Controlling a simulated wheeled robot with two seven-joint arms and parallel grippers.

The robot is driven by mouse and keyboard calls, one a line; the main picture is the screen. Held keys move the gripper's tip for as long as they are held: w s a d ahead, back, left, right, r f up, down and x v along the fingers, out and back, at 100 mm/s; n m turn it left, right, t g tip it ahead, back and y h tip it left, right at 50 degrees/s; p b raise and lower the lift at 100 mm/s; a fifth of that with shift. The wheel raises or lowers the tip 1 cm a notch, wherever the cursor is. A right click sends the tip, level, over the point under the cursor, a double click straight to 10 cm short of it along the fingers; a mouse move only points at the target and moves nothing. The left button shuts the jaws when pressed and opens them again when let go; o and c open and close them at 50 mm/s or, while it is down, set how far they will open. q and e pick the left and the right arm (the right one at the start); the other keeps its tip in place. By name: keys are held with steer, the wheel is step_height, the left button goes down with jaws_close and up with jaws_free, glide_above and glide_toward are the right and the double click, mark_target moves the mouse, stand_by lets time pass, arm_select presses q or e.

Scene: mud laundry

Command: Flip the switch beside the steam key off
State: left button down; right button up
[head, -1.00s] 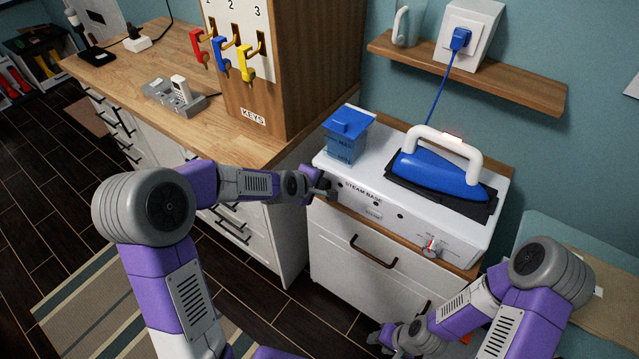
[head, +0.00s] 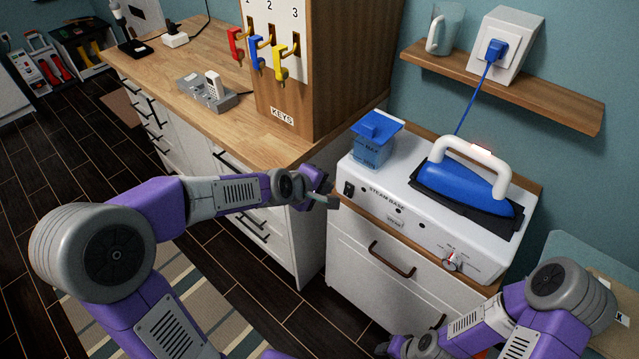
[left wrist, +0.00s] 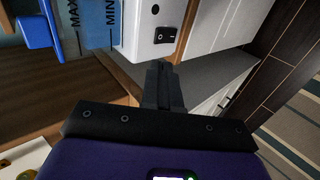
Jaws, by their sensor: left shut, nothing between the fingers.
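The white steam base (head: 440,235) stands on a cabinet. Its black rocker switch (head: 348,190) is at the left end of the front panel, and it also shows in the left wrist view (left wrist: 165,35). I cannot tell which way the rocker is tipped. A small label reading STEAM, the steam key (head: 394,221), is further right on that panel. My left gripper (head: 332,201) is shut and empty, just in front of and below the switch, apart from it. In the left wrist view its fingertips (left wrist: 158,68) point toward the switch. My right gripper (head: 384,348) is low at the bottom edge, mostly hidden.
A blue iron (head: 463,186) rests on the steam base, beside a blue water tank (head: 373,145). A red-marked dial (head: 451,261) is at the panel's right. A wooden key cabinet (head: 345,70) stands on the counter to the left. A shelf (head: 520,88) is above.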

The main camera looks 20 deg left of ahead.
arm_select(q)
steer(key=shift+r+v, duration=0.2)
steer(key=shift+v, duration=1)
steer(key=shift+w+d+f, duration=0.1)
steer(key=shift+w, duration=0.05)
steer(key=s+d+f+m+g, duration=0.2)
steer(key=f, duration=0.8)
steer(key=s+d+f+m+g, duration=0.1)
steer(key=s+f+m+g, duration=0.15)
steer(key=f, duration=0.65)
steer(key=s+d+f+m+g, duration=0.2)
steer(key=s+f+m, duration=0.1)
steer(key=s+f, duration=0.5)
steer(key=s+d+f+m+g, duration=0.2)
steer(key=s+d+f+m, duration=0.1)
steer(key=s+f, duration=0.5)
steer(key=shift+s+m+h+p, duration=0.3)
steer(key=shift+s+m+p, duration=0.05)
steer(key=shift+s, duration=0.25)
